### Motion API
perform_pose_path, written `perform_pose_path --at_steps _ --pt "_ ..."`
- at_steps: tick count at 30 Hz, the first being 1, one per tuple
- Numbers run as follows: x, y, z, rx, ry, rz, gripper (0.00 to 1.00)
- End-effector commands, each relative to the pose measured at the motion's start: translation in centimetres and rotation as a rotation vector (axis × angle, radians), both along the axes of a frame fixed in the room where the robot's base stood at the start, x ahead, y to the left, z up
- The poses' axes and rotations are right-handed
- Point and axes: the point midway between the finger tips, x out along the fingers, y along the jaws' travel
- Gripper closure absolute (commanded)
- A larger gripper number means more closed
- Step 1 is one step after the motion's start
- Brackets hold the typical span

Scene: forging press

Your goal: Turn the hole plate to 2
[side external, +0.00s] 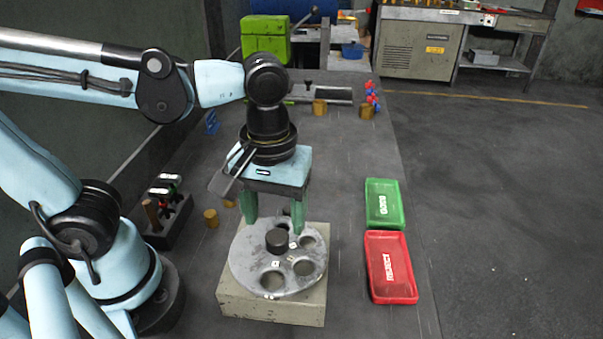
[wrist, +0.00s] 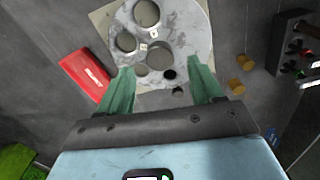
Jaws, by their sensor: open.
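The hole plate (side external: 250,268) is a grey speckled disc with several round holes of different sizes and small white number tags, too small to read. It lies on a beige block (side external: 270,308), and a dark round knob (side external: 277,240) stands at its middle. The plate (wrist: 185,35) also shows at the top of the wrist view. My gripper (side external: 274,228) points down over the plate with its green fingers apart and empty. In the wrist view the open fingers (wrist: 160,66) lie on either side of the plate's near part. I cannot tell whether they touch anything.
A green GOOD tray (side external: 384,204) and a red REJECT tray (side external: 391,267) lie right of the block. A dark tool rack (side external: 168,222) stands at the left. Several brass cylinders (side external: 211,218) stand on the table. A green machine (side external: 265,38) is at the back.

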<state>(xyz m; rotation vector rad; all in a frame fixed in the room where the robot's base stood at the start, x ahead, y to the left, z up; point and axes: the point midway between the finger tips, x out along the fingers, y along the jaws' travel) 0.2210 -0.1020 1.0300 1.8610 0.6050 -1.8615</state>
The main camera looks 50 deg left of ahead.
Motion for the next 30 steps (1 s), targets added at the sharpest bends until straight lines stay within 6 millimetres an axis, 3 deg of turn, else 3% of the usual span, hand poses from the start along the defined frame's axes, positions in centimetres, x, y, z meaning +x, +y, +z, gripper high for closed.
perform_pose_path --at_steps 6,12,25,30 --pt "0.1 0.0 -2.6 0.0 0.0 0.0 0.34" --pt "0.0 0.0 -4.0 -0.001 -0.001 0.0 0.34" --pt "0.0 0.0 -4.5 0.0 0.0 -0.001 0.34" --pt "0.0 0.0 -4.5 0.0 0.0 -0.001 0.6"
